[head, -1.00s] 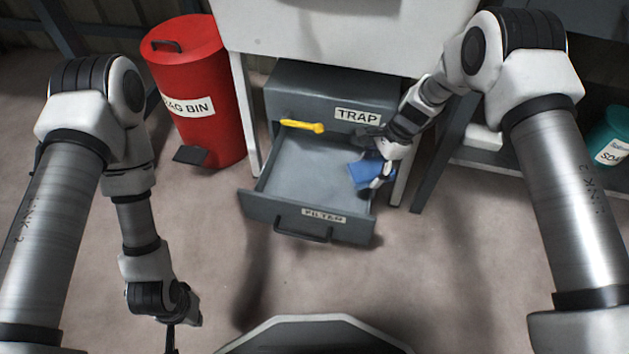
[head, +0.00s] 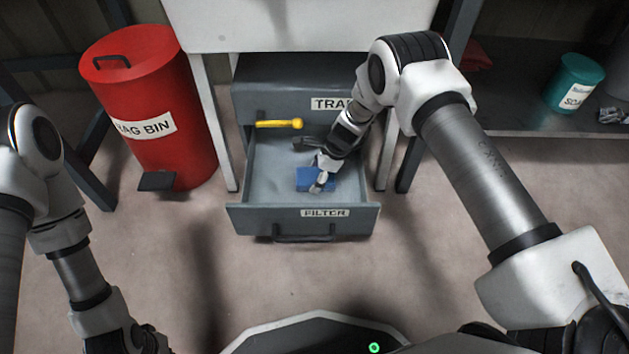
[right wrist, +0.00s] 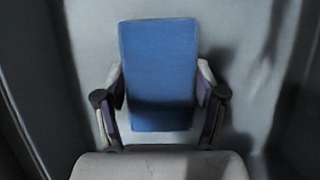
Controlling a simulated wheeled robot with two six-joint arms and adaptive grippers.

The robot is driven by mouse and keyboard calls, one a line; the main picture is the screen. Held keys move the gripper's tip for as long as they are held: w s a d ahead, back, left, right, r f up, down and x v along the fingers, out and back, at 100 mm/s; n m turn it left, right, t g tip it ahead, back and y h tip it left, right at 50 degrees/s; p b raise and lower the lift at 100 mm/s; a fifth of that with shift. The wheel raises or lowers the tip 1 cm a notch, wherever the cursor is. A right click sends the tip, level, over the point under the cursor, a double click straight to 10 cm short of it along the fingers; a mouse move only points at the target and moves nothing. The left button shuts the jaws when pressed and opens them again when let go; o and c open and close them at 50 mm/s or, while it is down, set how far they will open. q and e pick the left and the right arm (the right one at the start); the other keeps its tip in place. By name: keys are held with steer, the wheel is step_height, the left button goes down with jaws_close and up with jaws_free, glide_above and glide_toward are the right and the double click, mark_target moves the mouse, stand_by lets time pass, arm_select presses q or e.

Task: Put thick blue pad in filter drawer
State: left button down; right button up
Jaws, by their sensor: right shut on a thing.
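The thick blue pad (head: 312,178) is in my right gripper (head: 321,184), inside the outline of the open filter drawer (head: 252,218). In the right wrist view the pad (right wrist: 158,75) stands out between the two fingers of the gripper (right wrist: 160,100), which touch its sides. The grey drawer floor (right wrist: 225,30) lies behind it. I cannot tell whether the pad touches the floor. My left arm is at the left edge of the head view; its gripper is out of the picture.
The drawer with the yellow handle (head: 279,124), labelled TRAP, is shut above the filter drawer. A red rag bin (head: 150,100) stands to the left. A teal soap tub (head: 574,83) is on the right shelf. The floor in front is clear.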

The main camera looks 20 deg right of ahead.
steer(key=shift+r, duration=0.1)
steer(key=shift+f, duration=0.25)
steer(key=o, duration=1)
steer(key=shift+r, duration=0.1)
steer(key=shift+o, duration=0.2)
steer(key=shift+r+p, duration=0.35)
steer(key=shift+r, duration=0.05)
steer(key=p+v, duration=0.5)
steer(key=v, duration=0.6)
steer(key=shift+d+r, duration=0.2)
steer(key=shift+d, duration=0.05)
